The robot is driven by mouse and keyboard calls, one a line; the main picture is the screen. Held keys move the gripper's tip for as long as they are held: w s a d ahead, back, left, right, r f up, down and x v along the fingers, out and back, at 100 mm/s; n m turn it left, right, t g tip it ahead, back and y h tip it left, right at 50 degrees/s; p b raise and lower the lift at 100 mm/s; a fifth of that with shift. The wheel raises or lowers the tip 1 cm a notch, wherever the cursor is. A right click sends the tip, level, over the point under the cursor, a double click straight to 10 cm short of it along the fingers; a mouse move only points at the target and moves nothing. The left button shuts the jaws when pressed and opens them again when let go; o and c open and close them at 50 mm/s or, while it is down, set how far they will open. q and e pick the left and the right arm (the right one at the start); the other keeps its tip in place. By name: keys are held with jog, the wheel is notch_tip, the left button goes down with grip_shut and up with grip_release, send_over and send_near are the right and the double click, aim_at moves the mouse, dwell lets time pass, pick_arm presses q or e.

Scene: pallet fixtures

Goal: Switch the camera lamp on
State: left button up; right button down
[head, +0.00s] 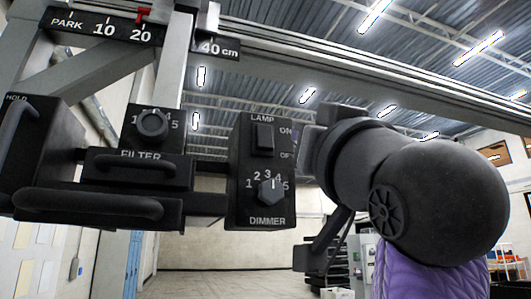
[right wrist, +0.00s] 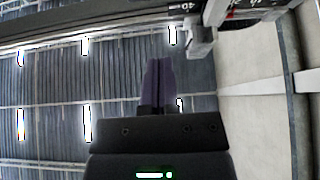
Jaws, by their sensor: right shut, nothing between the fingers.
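The lamp switch (head: 265,138) is a black rocker under the word LAMP on a dark control panel (head: 241,205). ON is printed at its upper right and OFF, partly cut off, at its lower right. I cannot tell which way the rocker is tipped. A dimmer knob (head: 268,190) sits below it on the same panel. My right arm stands just right of the panel in the head view, and its fingertips cannot be made out there. In the right wrist view my right gripper (right wrist: 158,62) is shut and empty, with the ceiling behind it. My left gripper is not in view.
Left of the panel are a filter knob (head: 152,123), a FILTER drawer (head: 135,169) with a handle, and a HOLD handle (head: 18,130). A scale rail with a red pointer (head: 143,14) runs above. Open room shows below the panel.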

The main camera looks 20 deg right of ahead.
aim_at(266, 136)
jog(key=p+x, duration=0.2)
jog(key=x, duration=0.2)
jog(key=f+p+x, duration=0.1)
jog(key=p+x, duration=0.1)
jog(key=x, duration=0.2)
jog(key=w+p+x, duration=0.1)
jog(key=p+x, duration=0.2)
jog(key=x, duration=0.1)
jog(key=shift+w+a+f, duration=0.1)
jog(key=shift+w+f, duration=0.35)
jog(key=shift+w, duration=0.3)
jog(key=shift+f, duration=0.1)
